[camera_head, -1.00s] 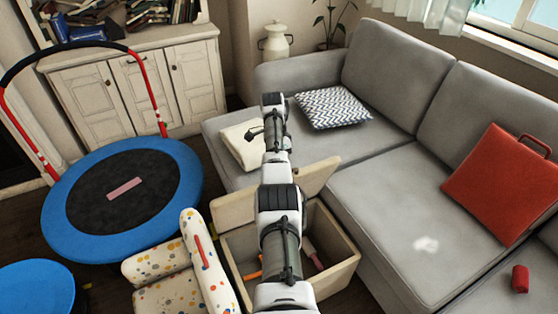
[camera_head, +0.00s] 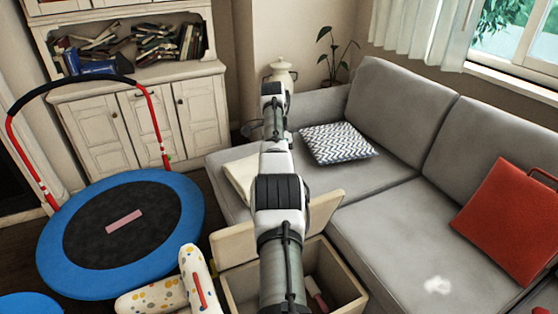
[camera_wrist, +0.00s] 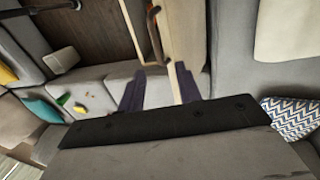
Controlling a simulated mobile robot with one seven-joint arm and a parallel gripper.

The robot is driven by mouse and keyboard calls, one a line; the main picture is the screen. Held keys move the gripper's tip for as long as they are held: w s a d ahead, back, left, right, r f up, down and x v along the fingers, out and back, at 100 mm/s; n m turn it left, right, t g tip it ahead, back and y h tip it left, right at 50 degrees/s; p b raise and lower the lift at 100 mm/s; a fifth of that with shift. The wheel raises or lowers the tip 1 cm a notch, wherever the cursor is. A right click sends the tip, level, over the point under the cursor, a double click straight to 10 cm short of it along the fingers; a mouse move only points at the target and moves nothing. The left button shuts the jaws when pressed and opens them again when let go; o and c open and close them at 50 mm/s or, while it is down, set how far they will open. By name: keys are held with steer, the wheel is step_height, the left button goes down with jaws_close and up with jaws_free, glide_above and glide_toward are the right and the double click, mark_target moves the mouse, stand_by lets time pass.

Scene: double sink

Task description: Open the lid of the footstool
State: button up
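The footstool is a cream box (camera_head: 345,277) in front of the grey sofa, with its top uncovered. Its lid (camera_head: 323,208) is raised and tilted up at the far side of the box. My arm crosses in front and hides the lid's middle and part of the interior. A pinkish object (camera_head: 318,298) shows inside. In the wrist view, my gripper (camera_wrist: 160,88) has its two dark fingers apart. A pale wooden panel (camera_wrist: 181,30) with a curved handle (camera_wrist: 154,32) lies beyond the fingers; contact cannot be told. The gripper is mostly hidden in the head view.
The grey sofa (camera_head: 385,235) borders the footstool on the right. A spotted small chair (camera_head: 165,297) stands close on its left. A blue-rimmed trampoline (camera_head: 60,270) is farther left. A white cabinet (camera_head: 100,135) stands at the back.

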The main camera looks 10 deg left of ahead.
steer(key=shift+r, duration=0.55)
steer(key=shift+w+a, duration=0.1)
